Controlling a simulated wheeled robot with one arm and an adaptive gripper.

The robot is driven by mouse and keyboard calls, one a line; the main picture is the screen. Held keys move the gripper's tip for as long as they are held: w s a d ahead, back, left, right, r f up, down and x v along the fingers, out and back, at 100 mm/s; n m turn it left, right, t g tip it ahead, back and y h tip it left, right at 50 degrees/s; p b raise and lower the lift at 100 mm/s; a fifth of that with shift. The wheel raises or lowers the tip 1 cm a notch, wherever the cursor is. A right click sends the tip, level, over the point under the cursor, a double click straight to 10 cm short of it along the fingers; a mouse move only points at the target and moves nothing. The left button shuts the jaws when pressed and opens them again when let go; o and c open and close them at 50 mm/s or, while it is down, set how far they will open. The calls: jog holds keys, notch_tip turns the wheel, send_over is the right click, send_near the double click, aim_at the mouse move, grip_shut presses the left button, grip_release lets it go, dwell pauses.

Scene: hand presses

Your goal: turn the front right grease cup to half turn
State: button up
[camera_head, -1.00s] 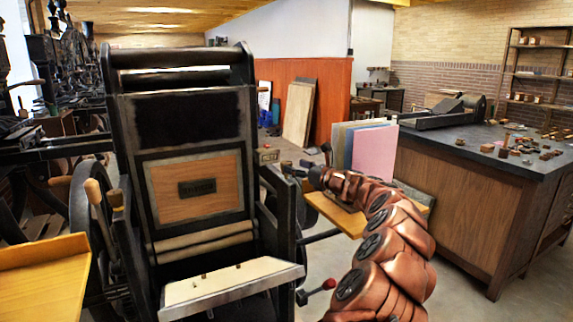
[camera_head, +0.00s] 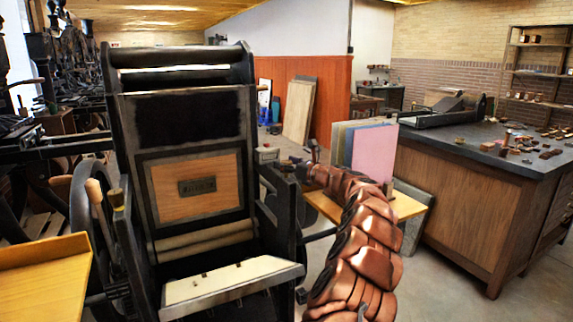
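The black hand press (camera_head: 135,190) stands large at left centre, with a wooden panel and a nameplate on its front. A small pale cup-like fitting (camera_head: 266,154) sits on top of its right side frame; I cannot tell for sure that it is the front right grease cup. A brassy cup-like piece (camera_head: 117,199) shows on the left side frame. My gripper (camera_head: 297,164) is small and dark at the end of my copper-coloured arm, just right of the pale fitting. Its fingers are too small to read, and I cannot tell whether it touches anything.
A yellow wooden shelf (camera_head: 408,207) with upright coloured boards (camera_head: 374,150) lies right behind my arm. A dark-topped wooden counter (camera_head: 470,205) with small parts stands at right. A yellow table (camera_head: 45,285) is at lower left.

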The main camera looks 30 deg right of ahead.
jog(key=c, duration=1)
